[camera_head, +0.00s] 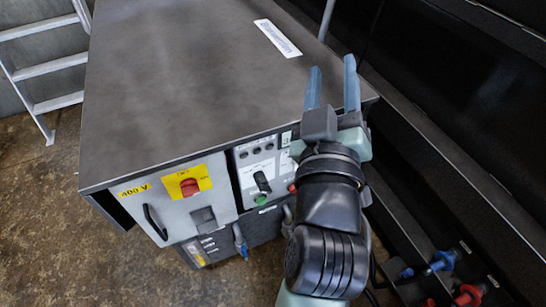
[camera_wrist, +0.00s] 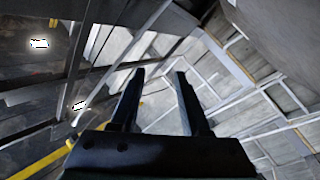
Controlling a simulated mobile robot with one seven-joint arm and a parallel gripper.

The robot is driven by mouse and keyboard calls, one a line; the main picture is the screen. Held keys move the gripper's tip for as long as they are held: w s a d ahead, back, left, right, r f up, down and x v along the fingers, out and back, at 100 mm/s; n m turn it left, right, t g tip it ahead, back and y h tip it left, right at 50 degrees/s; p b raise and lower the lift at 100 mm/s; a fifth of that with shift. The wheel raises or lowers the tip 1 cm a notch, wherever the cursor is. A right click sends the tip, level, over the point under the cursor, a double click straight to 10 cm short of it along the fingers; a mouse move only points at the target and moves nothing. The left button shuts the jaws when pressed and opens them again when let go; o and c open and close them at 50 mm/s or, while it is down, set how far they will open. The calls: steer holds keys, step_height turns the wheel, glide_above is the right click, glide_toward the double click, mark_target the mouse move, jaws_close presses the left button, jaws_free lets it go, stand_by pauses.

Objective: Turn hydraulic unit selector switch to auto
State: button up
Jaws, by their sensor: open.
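The hydraulic unit is a grey cabinet (camera_head: 200,75) with its controls on the front face. On its light control panel, a black knob (camera_head: 262,182), which looks like the selector switch, sits above a green button (camera_head: 262,199). The knob's exact setting is too small to read. My gripper (camera_head: 332,68) is open and empty, above the cabinet's right front corner, with fingers pointing away from the panel. My wrist hides the panel's right part. The wrist view shows the open fingers (camera_wrist: 160,72) against the building structure, with no panel in sight.
A red rotary switch on a yellow plate (camera_head: 190,183) and a black handle (camera_head: 154,222) are on the cabinet's left door. A ladder (camera_head: 45,70) stands at the left. Dark machinery (camera_head: 450,90) borders the right. Blue and red fittings (camera_head: 442,262) lie lower right. Floor at front left is clear.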

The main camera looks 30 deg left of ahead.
steer(key=s+a+f+n+g+b, duration=0.1)
steer(key=f+b, duration=0.1)
steer(key=f, duration=0.6)
steer(key=s+a+f+n+g+y+b, duration=0.1)
steer(key=a+f+g+b, duration=0.15)
steer(key=f, duration=0.55)
steer(key=s+a+f+n+b, duration=0.1)
steer(key=f+n+b, duration=0.15)
steer(key=f, duration=0.55)
steer(key=n+g+b, duration=0.2)
steer(key=g+b, duration=0.1)
steer(key=b, duration=0.1)
glide_toward(265, 193)
steer(key=shift+y, duration=0.3)
steer(key=b+x, duration=0.2)
steer(key=x, duration=0.9)
steer(key=shift+w+f, duration=0.15)
steer(key=shift+w, duration=0.2)
jaws_close()
